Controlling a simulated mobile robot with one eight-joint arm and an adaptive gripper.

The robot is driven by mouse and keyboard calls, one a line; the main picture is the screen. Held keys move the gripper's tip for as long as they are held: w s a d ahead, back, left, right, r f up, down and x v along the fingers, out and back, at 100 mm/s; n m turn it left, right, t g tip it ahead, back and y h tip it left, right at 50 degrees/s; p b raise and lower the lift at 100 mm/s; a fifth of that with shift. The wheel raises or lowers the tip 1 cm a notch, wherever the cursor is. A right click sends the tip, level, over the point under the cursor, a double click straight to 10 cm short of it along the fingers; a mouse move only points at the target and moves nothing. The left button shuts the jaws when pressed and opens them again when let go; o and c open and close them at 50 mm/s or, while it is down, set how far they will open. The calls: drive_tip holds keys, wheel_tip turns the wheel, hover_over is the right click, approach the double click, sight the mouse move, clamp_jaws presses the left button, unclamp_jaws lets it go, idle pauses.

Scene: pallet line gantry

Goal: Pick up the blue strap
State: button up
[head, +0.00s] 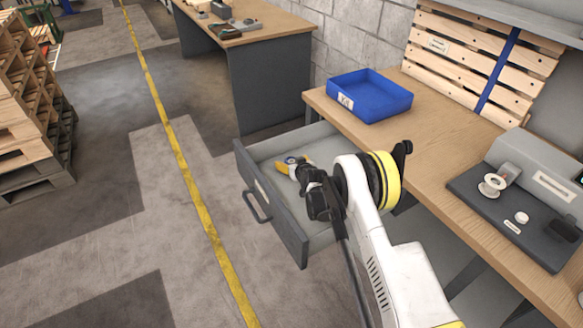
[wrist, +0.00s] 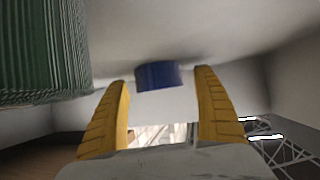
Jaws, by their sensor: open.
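My gripper (head: 293,166) reaches down into the open grey drawer (head: 262,150). Its yellow fingers are apart in the wrist view (wrist: 163,86). A short, dark blue rolled piece, which looks like the blue strap (wrist: 158,76), lies ahead between the fingertips on a pale surface. A gap shows between it and each finger, and nothing is gripped. In the head view only a small bluish spot shows at the fingers, and my wrist hides part of the drawer. Another blue strap (head: 498,70) runs down the slatted wooden panel on the wall.
A green ribbed object (wrist: 40,50) stands close to the left finger in the wrist view. The drawer's front and side walls surround my gripper. A blue bin (head: 369,97) and a grey device (head: 540,180) sit on the workbench (head: 425,135). Stacked pallets (head: 30,120) stand far left.

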drive_tip(key=shift+r, duration=0.1)
drive_tip(key=c, duration=1.4)
